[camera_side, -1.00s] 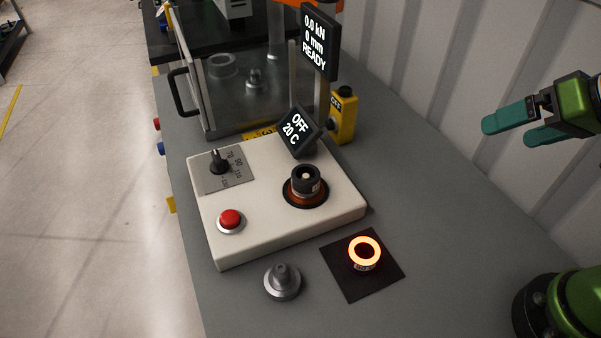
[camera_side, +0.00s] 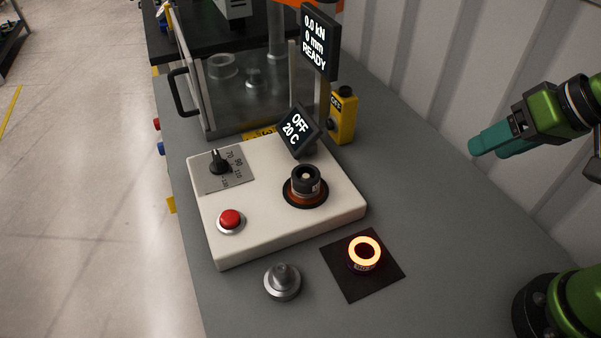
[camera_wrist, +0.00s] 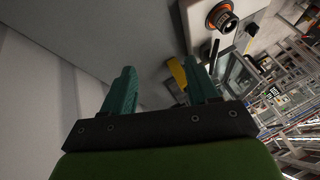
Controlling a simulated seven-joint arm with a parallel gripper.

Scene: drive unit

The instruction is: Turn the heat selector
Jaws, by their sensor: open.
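The heat selector (camera_side: 219,161) is a black knob with a pointer on a grey dial plate at the back left of a white heater unit (camera_side: 255,247). Numbers such as 70, 90 and 110 are printed beside it. The heater's display (camera_side: 299,131) reads OFF and 20 C. My gripper (camera_side: 480,148) is in the air at the right, well away from the selector. In the wrist view my gripper (camera_wrist: 163,85) shows its two teal fingers apart with nothing between them.
A red button (camera_side: 230,219) and a black-topped socket (camera_side: 306,180) are on the heater. A glowing ring (camera_side: 364,251) sits on a dark pad, beside a grey metal part (camera_side: 282,281). A guarded press with a READY display (camera_side: 317,42) and a yellow box (camera_side: 342,118) stand behind.

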